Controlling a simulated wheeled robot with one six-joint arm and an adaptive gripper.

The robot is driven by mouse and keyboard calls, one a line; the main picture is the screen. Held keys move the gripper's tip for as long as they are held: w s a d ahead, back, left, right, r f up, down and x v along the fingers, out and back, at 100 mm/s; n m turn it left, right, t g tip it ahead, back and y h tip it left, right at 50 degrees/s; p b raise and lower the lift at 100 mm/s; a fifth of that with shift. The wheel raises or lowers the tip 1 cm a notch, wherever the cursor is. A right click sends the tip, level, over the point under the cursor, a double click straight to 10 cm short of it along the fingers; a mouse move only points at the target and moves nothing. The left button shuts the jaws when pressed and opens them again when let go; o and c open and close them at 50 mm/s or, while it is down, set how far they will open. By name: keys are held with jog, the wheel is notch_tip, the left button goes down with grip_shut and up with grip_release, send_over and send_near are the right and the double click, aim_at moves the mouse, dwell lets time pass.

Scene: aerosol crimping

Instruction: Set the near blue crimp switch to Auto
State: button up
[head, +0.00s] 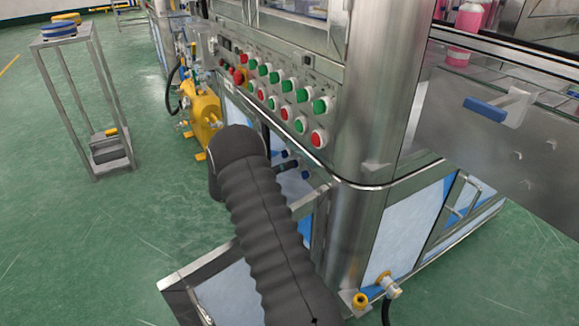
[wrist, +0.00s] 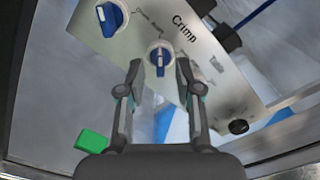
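In the wrist view, a silver panel (wrist: 200,75) carries the printed word "Crimp". Two white-rimmed switches with blue handles sit on it: one (wrist: 110,17) at the upper left, and one (wrist: 159,57) nearer the middle. The middle switch's handle lies almost upright in the picture; the other's handle is slightly tilted. The small position labels are too blurred to read. My gripper (wrist: 159,68) is open and empty, its fingertips on either side of the middle switch in the picture. A gap shows on both sides; I cannot tell the depth. In the head view my arm hides the gripper.
A black knob (wrist: 239,127) and a green block (wrist: 92,140) show in the wrist view. In the head view, rows of green and red buttons (head: 287,112) line the machine above my arm. A metal stand (head: 90,100) is at the left; the green floor between is clear.

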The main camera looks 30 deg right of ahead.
jog(key=a, duration=1)
jog(key=shift+w, duration=0.3)
jog(key=shift+a, duration=0.1)
jog(key=s+a+r+m+y, duration=0.2)
jog(key=s+r+m+y, duration=0.3)
jog(key=s+r+m, duration=0.4)
jog(key=s+a+r+m+y, duration=0.3)
jog(key=s+r+m+y, duration=0.15)
jog(key=s+r, duration=0.4)
jog(key=s+a+m+t+y, duration=0.3)
jog(key=s+a+m, duration=0.3)
jog(key=s, duration=0.3)
jog(key=s+a+r+m+t+y, duration=0.1)
jog(key=s+a+m+t+y, duration=0.2)
jog(key=s, duration=0.7)
jog(key=a+m+y, duration=0.2)
jog(key=a+m, duration=0.2)
jog(key=a, duration=0.1)
jog(key=shift+s+a+t, duration=0.15)
jog(key=shift+s+t, duration=0.05)
jog(key=shift+t, duration=0.1)
